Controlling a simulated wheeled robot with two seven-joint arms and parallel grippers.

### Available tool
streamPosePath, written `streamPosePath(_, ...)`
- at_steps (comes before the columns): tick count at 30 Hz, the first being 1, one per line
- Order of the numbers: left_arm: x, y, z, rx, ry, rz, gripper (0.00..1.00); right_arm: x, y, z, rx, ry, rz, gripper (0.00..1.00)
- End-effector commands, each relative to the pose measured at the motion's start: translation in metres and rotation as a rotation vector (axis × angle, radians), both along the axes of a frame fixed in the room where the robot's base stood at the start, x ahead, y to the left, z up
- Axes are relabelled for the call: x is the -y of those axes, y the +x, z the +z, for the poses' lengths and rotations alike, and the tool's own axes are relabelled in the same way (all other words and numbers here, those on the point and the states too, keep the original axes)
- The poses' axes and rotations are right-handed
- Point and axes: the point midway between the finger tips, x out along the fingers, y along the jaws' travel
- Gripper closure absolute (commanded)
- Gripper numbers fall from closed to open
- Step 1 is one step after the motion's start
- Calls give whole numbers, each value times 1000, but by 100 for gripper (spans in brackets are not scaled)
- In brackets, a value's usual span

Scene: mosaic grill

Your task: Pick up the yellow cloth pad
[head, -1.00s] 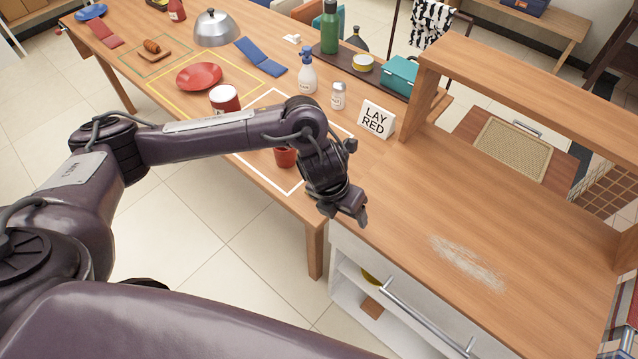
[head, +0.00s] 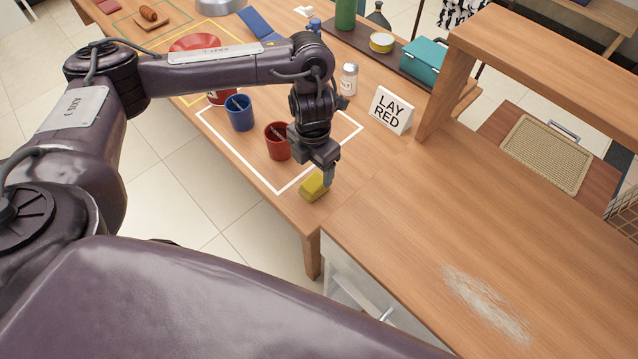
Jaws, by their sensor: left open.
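The yellow cloth pad (head: 312,187) lies on the wooden table near its front right corner, just outside the white outlined square. My left gripper (head: 322,178) is open and points down right over the pad. Its fingers hide part of the pad, and I cannot tell whether they touch it. My right gripper is not in view.
A red cup (head: 277,143) stands close to the left of my gripper, with a blue cup (head: 239,113) beyond it. The counter (head: 430,220) at right is mostly clear, with a whitish smear (head: 486,303).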

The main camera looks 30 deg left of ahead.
Motion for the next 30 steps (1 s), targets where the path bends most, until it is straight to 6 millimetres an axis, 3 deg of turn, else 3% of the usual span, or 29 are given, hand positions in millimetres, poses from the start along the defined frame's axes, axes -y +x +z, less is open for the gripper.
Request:
streamPosePath(2,0,0,-10,0,0,0,29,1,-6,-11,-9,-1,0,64)
streamPosePath(13,-1,0,-44,-3,-1,3,29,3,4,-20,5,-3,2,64)
streamPosePath(21,-4,1,-82,-3,-1,2,29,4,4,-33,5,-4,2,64)
streamPosePath(30,-4,2,-86,1,0,0,29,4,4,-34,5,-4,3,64)
